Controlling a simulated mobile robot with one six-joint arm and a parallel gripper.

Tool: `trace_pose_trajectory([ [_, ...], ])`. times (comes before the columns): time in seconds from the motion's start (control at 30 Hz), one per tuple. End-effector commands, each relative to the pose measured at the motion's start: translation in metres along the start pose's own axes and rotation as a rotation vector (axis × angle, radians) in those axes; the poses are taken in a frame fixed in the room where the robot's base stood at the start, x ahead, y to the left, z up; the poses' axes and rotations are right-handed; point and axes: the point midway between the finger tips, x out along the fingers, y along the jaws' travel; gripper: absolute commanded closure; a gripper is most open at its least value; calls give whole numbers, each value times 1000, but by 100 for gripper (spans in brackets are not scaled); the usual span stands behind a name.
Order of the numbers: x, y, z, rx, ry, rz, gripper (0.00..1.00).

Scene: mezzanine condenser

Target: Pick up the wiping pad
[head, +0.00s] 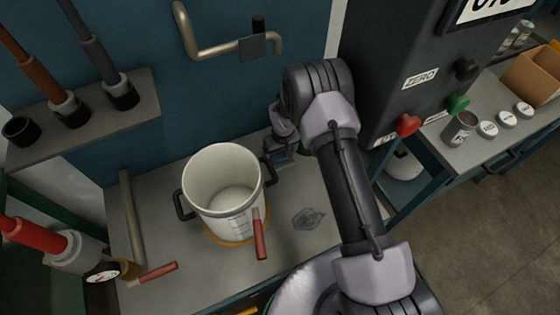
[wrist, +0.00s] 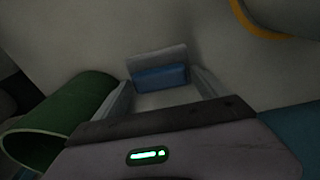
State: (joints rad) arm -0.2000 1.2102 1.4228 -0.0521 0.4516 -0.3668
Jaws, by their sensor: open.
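The wiping pad (wrist: 160,77) is a small blue block with a grey upper part, seen in the wrist view just beyond and between my fingertips. My gripper (wrist: 164,88) is open, with one pale finger on either side of the pad's near face. I cannot tell whether the fingers touch it. In the head view my gripper (head: 280,158) is low over the grey bench, right of and behind the white bucket, and largely hidden by my own arm. A bluish patch there may be the pad.
The white bucket (head: 222,180) with dark handles stands close left of my gripper. Its yellow base ring (wrist: 240,15) shows in the wrist view. A green cylinder (wrist: 60,115) lies left of my fingers. A dark control cabinet (head: 425,60) stands right, with a blue wall behind.

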Motion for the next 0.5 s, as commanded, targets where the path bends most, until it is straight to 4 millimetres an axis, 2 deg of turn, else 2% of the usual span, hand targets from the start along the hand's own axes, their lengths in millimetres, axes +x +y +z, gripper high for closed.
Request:
trace_pose_trajectory([
  [0.07,-1,0,0,0,0,0,18],
  [0.3,-1,0,0,0,0,0,65],
  [0.33,-2,0,0,0,0,0,69],
  [0.5,-2,0,0,0,0,0,69],
])
